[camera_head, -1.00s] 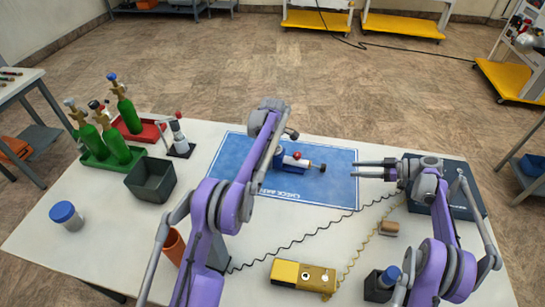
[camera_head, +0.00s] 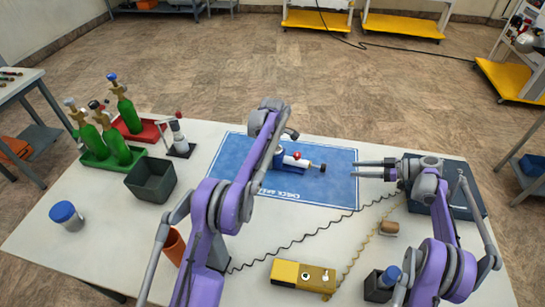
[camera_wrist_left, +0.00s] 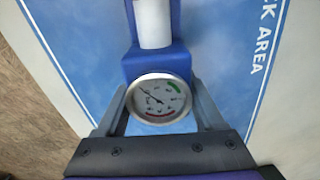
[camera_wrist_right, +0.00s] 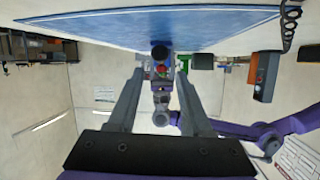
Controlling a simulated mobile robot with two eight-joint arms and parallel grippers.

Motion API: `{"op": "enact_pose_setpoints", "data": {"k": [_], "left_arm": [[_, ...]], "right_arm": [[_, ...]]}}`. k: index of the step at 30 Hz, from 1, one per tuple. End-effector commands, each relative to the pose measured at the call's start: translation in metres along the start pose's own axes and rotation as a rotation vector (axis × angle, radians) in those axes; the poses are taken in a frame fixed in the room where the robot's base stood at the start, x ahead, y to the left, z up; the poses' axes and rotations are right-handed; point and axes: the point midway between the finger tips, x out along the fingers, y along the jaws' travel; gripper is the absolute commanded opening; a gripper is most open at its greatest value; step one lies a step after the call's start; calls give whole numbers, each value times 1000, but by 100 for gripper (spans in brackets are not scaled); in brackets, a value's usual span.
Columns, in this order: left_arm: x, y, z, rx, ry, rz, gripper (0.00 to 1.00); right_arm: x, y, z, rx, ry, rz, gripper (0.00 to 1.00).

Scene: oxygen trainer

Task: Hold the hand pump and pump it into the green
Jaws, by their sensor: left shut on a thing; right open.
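The hand pump (camera_head: 297,162) lies on the blue check-area mat (camera_head: 330,190), with a blue body, white barrel, red part and dark end knob pointing right. In the left wrist view its round gauge (camera_wrist_left: 158,98) faces me; the needle points up-left, outside the green band at upper right. My left gripper (camera_wrist_left: 160,92) is shut on the pump's blue body, one finger on each side. In the head view my left arm partly hides it. My right gripper (camera_head: 354,168) is open and empty, right of the knob, apart from it. The dark knob (camera_wrist_right: 160,52) appears between its fingers.
A yellow box (camera_head: 302,277) is in front, with coiled cords (camera_head: 310,236) nearby. A dark case (camera_head: 465,200) is under my right arm.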

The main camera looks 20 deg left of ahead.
Motion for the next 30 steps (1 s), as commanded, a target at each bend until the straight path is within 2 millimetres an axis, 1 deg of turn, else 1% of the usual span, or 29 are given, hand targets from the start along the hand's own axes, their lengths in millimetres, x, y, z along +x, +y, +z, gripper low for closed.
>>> {"op": "enact_pose_setpoints", "data": {"k": [9,17,18,19,23,30], "left_arm": [[0,0,0,0,0,0,0],[0,0,0,0,0,0,0],[0,0,0,0,0,0,0],[0,0,0,0,0,0,0],[0,0,0,0,0,0,0],[0,0,0,0,0,0,0]], "right_arm": [[0,0,0,0,0,0,50],[-1,0,0,25,1,0,3],[-2,1,1,51,1,-1,0],[-3,1,1,77,2,-2,0],[-11,3,4,270,6,-8,0],[-29,7,12,790,11,-30,0]]}}
